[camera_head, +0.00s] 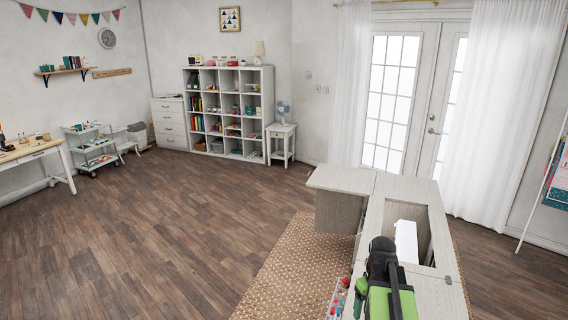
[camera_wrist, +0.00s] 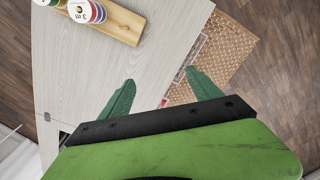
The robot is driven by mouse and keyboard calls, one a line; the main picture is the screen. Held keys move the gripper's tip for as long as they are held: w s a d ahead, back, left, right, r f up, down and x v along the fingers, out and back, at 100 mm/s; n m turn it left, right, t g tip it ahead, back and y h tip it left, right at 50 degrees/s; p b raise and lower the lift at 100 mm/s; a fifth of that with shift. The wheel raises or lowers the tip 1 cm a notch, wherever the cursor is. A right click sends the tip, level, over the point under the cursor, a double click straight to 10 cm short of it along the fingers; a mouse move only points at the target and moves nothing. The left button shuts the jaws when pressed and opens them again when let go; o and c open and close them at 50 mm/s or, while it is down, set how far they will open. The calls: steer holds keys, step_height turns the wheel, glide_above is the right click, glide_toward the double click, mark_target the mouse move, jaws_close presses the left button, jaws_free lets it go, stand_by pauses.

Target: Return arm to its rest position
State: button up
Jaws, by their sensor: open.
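My gripper (camera_wrist: 160,76) shows in the wrist view with its two green fingers apart and nothing between them. It is over the edge of the light wood-grain sewing cabinet (camera_wrist: 85,75), with the patterned rug below on the right. In the head view, my green and black arm is at the bottom right, in front of the cabinet (camera_head: 338,179). The fingertips cannot be made out there.
A wooden tray (camera_wrist: 118,28) holding spools (camera_wrist: 87,11) lies on the cabinet top. The cabinet has an open well with a white object (camera_head: 406,241) inside. A woven rug (camera_head: 290,270) lies beneath. The wood floor (camera_head: 170,225) at left is clear.

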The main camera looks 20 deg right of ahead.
steer(key=w+a+f+b, duration=0.1)
steer(key=a+f, duration=0.1)
steer(key=a, duration=1.1)
steer(key=w+a+f+b, duration=0.1)
steer(key=a+f+b, duration=0.1)
steer(key=a, duration=1.2)
steer(key=shift+w+f+m, duration=0.2)
steer(key=shift+m, duration=0.1)
